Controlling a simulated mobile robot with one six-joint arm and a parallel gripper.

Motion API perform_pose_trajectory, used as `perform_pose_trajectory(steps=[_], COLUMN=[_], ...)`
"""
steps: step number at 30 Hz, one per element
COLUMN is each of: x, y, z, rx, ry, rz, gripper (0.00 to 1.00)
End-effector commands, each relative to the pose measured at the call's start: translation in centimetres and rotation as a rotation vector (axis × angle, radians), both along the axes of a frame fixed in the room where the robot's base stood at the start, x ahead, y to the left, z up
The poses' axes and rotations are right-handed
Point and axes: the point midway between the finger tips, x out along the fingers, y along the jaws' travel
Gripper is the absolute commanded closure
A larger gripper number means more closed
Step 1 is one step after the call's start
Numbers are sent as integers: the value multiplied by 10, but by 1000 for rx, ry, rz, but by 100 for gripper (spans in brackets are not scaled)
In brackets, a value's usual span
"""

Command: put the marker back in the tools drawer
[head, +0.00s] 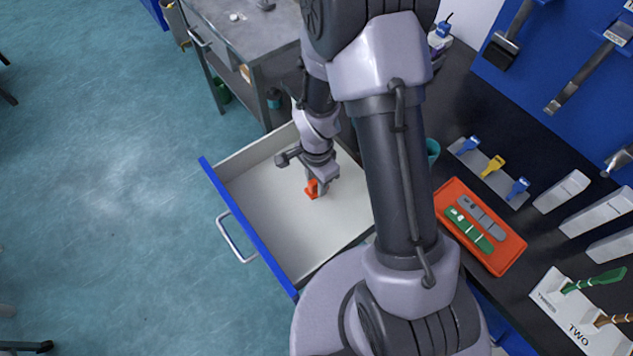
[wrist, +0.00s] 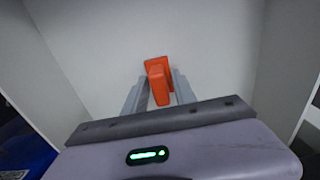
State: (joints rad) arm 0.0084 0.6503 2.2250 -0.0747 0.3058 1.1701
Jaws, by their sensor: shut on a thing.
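The tools drawer (head: 277,226) is pulled open, with a white inside and a blue front. My gripper (head: 316,190) is inside the drawer's outline, over its floor. It is shut on an orange-red thing, which I take to be the marker (head: 311,187). In the wrist view the marker (wrist: 158,78) sits between the two grey fingers (wrist: 158,95), with the white drawer floor (wrist: 205,40) behind it. I cannot tell whether the marker touches the floor. Part of it is hidden by the fingers.
The drawer's visible floor is otherwise bare. A dark bench to the right holds an orange tray (head: 512,262) with green and grey tools, and a rack (head: 487,172) with blue and yellow handles. A grey table (head: 262,38) stands behind the drawer.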

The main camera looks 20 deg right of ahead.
Motion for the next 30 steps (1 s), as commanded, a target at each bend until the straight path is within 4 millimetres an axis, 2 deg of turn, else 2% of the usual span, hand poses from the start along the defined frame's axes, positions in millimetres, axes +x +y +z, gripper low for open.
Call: perform_pose_trajectory(steps=[4, 5, 7, 8, 16, 18, 20, 27, 30], x=[0, 0, 0, 0, 0, 0, 1, 1, 0], y=[0, 0, 0, 0, 0, 0, 0, 0, 0], z=[-5, -3, -3, -3, -2, 5, 18, 89, 108], rx=[0, 0, 0, 0, 0, 0, 0, 0, 0], ry=[0, 0, 0, 0, 0, 0, -1, -3, -2], rz=[0, 0, 1, 1, 1, 1, 0, 0, 1], gripper=[94, 62, 48, 46, 46, 46, 46, 46, 46])
